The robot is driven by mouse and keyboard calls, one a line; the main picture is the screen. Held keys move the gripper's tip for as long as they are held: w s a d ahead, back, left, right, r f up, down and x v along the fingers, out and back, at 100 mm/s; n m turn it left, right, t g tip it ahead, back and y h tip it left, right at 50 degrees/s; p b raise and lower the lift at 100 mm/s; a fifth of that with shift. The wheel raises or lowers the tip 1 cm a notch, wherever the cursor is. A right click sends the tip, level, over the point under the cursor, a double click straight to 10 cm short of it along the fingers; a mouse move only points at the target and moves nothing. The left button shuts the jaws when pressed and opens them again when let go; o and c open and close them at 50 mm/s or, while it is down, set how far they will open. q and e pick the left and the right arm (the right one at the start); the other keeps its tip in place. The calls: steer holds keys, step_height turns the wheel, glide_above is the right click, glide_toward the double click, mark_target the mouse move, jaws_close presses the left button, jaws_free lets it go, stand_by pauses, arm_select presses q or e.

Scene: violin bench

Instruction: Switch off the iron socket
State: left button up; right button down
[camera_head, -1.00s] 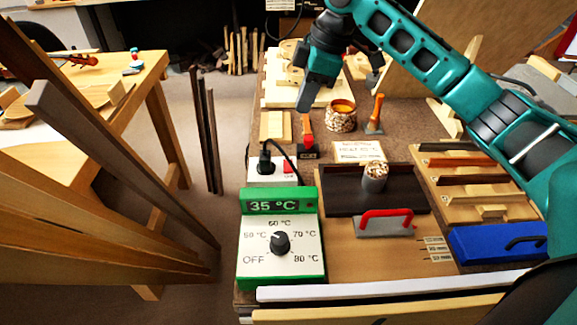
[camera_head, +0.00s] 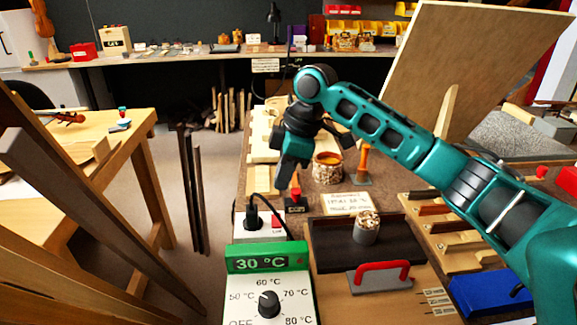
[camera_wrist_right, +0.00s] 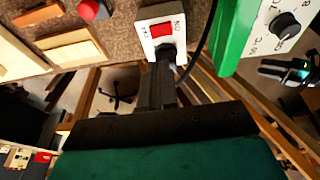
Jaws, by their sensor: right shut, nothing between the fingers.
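The socket (camera_head: 268,226) is a white box with a red rocker switch and a black plug (camera_head: 253,218) in it, behind the green temperature box. The right wrist view shows the socket (camera_wrist_right: 144,22) with its red switch (camera_wrist_right: 162,30) between ON and OFF labels; I cannot tell which side is pressed. My right gripper (camera_head: 283,186) is shut and empty, pointing down, above and a little beyond the socket. Its dark fingers (camera_wrist_right: 156,84) show near the plug in the wrist view. A dark piece (camera_wrist_right: 287,71) at the wrist view's right may be my left gripper; its jaws are unclear.
The green temperature box (camera_head: 266,258) with a dial reads 30 °C. A red button on a black block (camera_head: 295,201) lies near my gripper. A pot (camera_head: 327,168), a small cup (camera_head: 366,231) and a red-handled tool (camera_head: 381,275) stand to the right.

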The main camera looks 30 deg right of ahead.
mark_target(274, 221)
steer(key=x, duration=0.2)
steer(key=b+x, duration=0.1)
steer(key=x, duration=0.2)
steer(key=d+x, duration=0.1)
steer(key=x, duration=0.1)
steer(key=shift+s+f+b, duration=0.1)
steer(key=shift+f+b, duration=0.3)
steer(key=shift+f, duration=0.1)
arm_select(q)
step_height(274, 221, down, 2)
steer(key=shift+d+f, duration=0.1)
steer(key=shift+f, duration=0.1)
arm_select(e)
steer(key=shift+p, duration=1.05)
steer(key=shift+f, duration=0.25)
arm_select(q)
steer(key=shift+r, duration=0.95)
steer(key=shift+s, duration=0.1)
arm_select(e)
steer(key=shift+s+a+r+p, duration=0.2)
steer(key=shift+s+p, duration=0.25)
steer(key=shift+p, duration=0.55)
arm_select(q)
step_height(274, 221, up, 2)
steer(key=shift+r, duration=0.1)
arm_select(e)
steer(key=shift+s+f, duration=0.1)
